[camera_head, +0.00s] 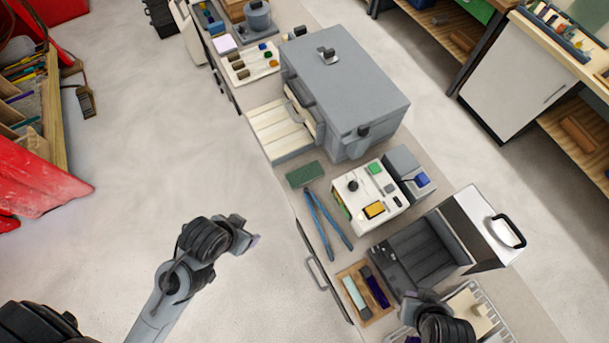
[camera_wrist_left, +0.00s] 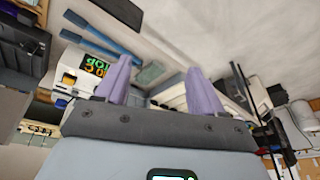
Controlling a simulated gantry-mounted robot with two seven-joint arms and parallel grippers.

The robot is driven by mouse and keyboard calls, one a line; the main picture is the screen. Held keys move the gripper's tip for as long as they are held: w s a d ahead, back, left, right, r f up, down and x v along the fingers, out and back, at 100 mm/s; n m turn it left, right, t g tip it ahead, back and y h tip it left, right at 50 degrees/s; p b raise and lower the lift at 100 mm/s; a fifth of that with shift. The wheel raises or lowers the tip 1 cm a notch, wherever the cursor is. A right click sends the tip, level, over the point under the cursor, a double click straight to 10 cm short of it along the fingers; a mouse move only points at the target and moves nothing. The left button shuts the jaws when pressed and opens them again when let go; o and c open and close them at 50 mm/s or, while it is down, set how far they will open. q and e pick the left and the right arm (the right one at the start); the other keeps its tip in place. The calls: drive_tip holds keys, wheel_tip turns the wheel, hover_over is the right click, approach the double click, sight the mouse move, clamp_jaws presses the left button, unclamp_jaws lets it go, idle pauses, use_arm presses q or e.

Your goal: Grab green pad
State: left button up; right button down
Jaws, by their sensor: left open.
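The green pad (camera_head: 305,174) is a flat dark-green rectangle lying on the bench, near its left edge and in front of the grey box's open tray. It also shows in the left wrist view (camera_wrist_left: 150,73), beyond and between my two purple fingers. My left gripper (camera_head: 248,236) is open and empty. It hangs over the floor to the left of the bench, apart from the pad. My right gripper (camera_head: 432,322) is at the bottom edge, over the near end of the bench; its fingers are not clearly visible.
Blue long-handled tongs (camera_head: 326,220) lie just in front of the pad. A white device (camera_head: 369,197) with coloured buttons stands to its right. The large grey box (camera_head: 345,85) stands behind, its white slatted tray (camera_head: 279,127) open leftward. A wooden tray (camera_head: 366,292) lies nearer.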

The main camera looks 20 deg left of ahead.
use_arm(q)
drive_tip(key=shift+s+f, duration=0.1)
drive_tip(key=shift+s, duration=0.1)
drive_tip(key=shift+o, duration=1.3)
drive_tip(key=shift+d, duration=0.1)
